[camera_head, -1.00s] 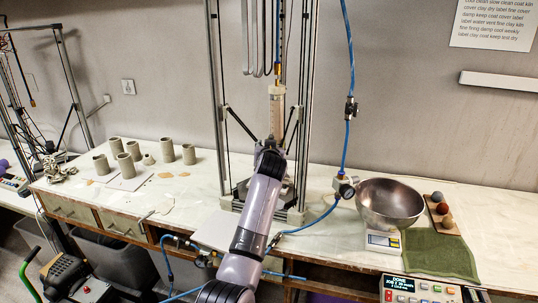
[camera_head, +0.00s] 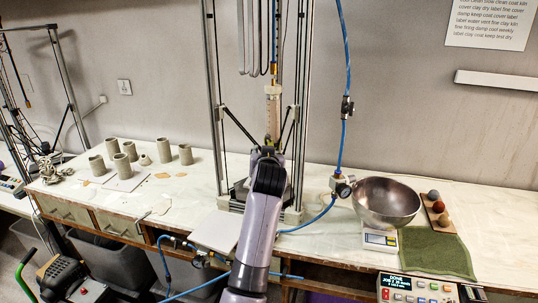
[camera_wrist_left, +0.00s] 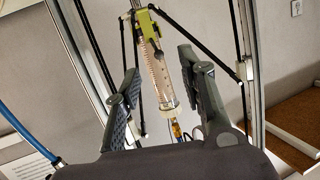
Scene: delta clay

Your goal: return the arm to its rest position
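One purple-grey arm of mine rises from the bottom middle of the head view and ends in a dark wrist in front of the clay printer. The left gripper shows in the left wrist view (camera_wrist_left: 168,85), its two dark fingers wide apart with nothing held between them. The printer's clear clay cartridge (camera_head: 273,115) stands beyond the wrist; it also shows past the fingers in the left wrist view (camera_wrist_left: 158,75), which looks upside down. The fingertips are hidden behind the wrist in the head view. My right gripper is not in view.
The printer's metal frame (camera_head: 214,100) and blue air hose (camera_head: 345,140) stand close around the arm. A steel bowl (camera_head: 386,203) sits on a scale at right, near a green cloth (camera_head: 436,252). Several clay cylinders (camera_head: 97,165) stand at left on the bench. A control box (camera_head: 415,288) is at lower right.

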